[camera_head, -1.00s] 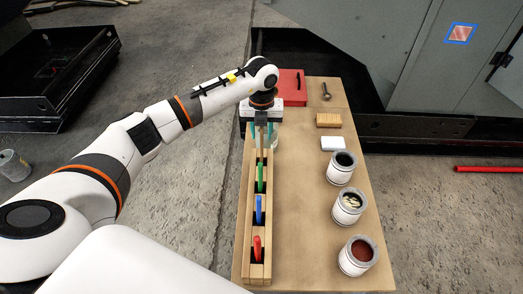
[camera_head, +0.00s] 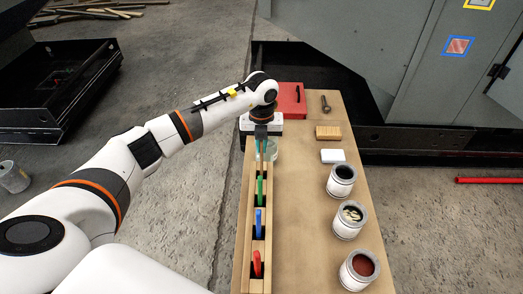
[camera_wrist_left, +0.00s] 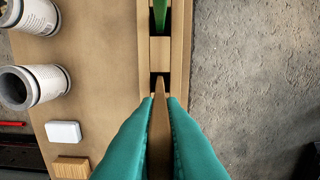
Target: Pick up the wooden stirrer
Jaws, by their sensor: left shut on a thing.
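The wooden stirrer (camera_wrist_left: 159,122) is a thin brown stick between the two teal fingers of my left gripper (camera_wrist_left: 160,108). Its narrow end points towards a dark slot of the wooden rack (camera_wrist_left: 160,50). In the head view, my left gripper (camera_head: 262,148) is over the far end of the rack (camera_head: 247,225), with its fingers close together; the stirrer is hard to make out there. I cannot tell whether the stirrer is still seated in the rack. My right gripper is not in view.
The rack holds green (camera_head: 260,190), blue (camera_head: 259,222) and red (camera_head: 257,263) pieces. Several cans (camera_head: 341,181) line the bench's right side, with a white block (camera_head: 332,156), wooden block (camera_head: 328,132) and red box (camera_head: 292,99) beyond.

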